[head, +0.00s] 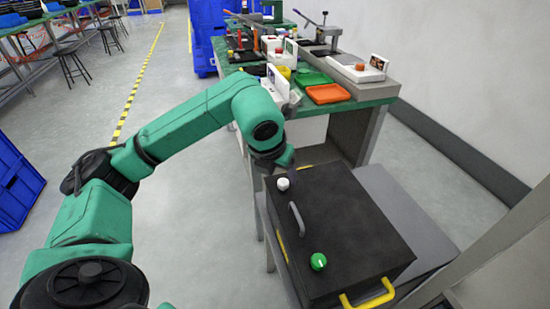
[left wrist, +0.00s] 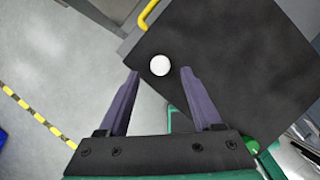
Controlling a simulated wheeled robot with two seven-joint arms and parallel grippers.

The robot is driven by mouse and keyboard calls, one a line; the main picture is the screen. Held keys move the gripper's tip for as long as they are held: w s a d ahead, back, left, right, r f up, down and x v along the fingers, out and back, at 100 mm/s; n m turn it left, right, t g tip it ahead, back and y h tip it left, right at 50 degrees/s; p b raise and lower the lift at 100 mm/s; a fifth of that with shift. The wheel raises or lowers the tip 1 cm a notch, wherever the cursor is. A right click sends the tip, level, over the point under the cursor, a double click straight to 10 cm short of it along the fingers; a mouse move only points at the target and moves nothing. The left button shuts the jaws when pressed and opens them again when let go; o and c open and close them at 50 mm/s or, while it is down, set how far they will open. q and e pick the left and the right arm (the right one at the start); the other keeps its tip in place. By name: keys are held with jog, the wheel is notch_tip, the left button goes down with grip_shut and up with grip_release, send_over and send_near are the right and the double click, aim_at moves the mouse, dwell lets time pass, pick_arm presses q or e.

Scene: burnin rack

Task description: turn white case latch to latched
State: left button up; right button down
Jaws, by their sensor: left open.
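A black case (head: 345,225) lies on a grey stand at the lower right of the head view. Its top also fills much of the left wrist view (left wrist: 235,75). The white round latch (head: 283,184) sits on the top near the far left corner. My left gripper (left wrist: 160,74) is open, with one dark finger on each side of the latch and the latch at the level of the tips. Contact cannot be told. In the head view the fingers are mostly hidden by my wrist. My right gripper is not in view.
A green round latch (head: 318,261), a grey handle (head: 296,219) and a yellow handle (head: 368,297) are on the case. A green-topped bench beyond it holds an orange tray (head: 328,94) and a green tray (head: 312,77).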

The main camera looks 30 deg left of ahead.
pick_arm(q)
jog(key=p+v, duration=0.1)
jog(key=v, duration=1)
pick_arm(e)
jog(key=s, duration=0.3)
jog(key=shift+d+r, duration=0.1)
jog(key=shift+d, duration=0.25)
pick_arm(q)
jog(key=shift+s+f, duration=0.1)
